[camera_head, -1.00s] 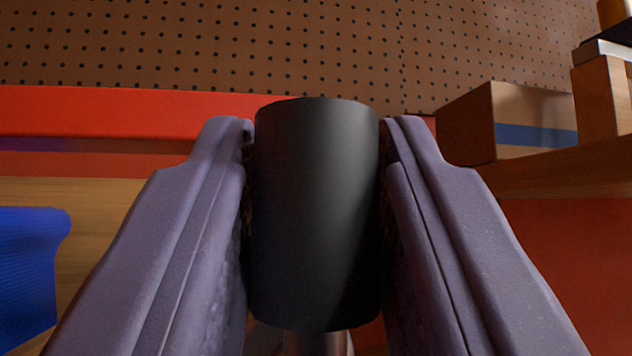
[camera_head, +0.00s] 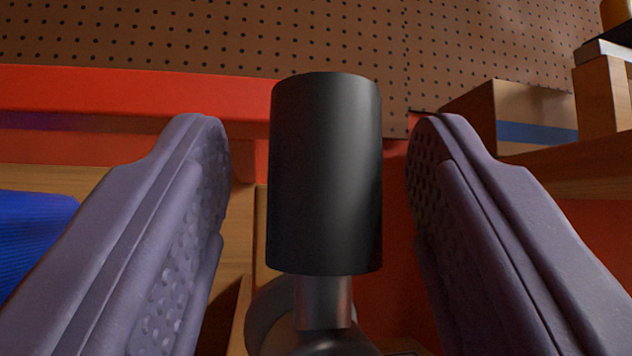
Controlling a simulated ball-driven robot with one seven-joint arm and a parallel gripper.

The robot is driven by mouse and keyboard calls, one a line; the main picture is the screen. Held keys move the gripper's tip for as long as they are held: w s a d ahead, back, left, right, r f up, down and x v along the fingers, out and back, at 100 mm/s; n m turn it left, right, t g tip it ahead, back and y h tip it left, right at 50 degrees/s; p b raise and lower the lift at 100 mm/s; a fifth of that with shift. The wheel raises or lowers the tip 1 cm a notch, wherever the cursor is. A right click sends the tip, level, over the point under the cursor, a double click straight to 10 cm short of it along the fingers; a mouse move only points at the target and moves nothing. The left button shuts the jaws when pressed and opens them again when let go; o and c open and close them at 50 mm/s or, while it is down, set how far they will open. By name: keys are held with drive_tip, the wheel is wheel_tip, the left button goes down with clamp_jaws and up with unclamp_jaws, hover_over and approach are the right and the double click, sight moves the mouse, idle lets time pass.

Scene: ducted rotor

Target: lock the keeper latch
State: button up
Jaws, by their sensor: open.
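A black cylindrical grip (camera_head: 325,175) stands upright in the middle of the view, on a short metal stem (camera_head: 324,302). A rounded dark metal part (camera_head: 275,318) shows below the stem, cut off by the lower edge. I take this grip to be the keeper latch's handle; the rest of the latch is not clear. My gripper (camera_head: 318,165) is open, with one purple-grey finger on each side of the black grip.
A brown pegboard (camera_head: 200,40) fills the back. A red band (camera_head: 120,95) runs below it. A blue object (camera_head: 35,235) lies at the left. A cardboard box (camera_head: 535,120) with a blue stripe sits on a wooden shelf (camera_head: 580,165) at the right.

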drive_tip(key=v, duration=0.7)
drive_tip(key=shift+p, duration=0.45)
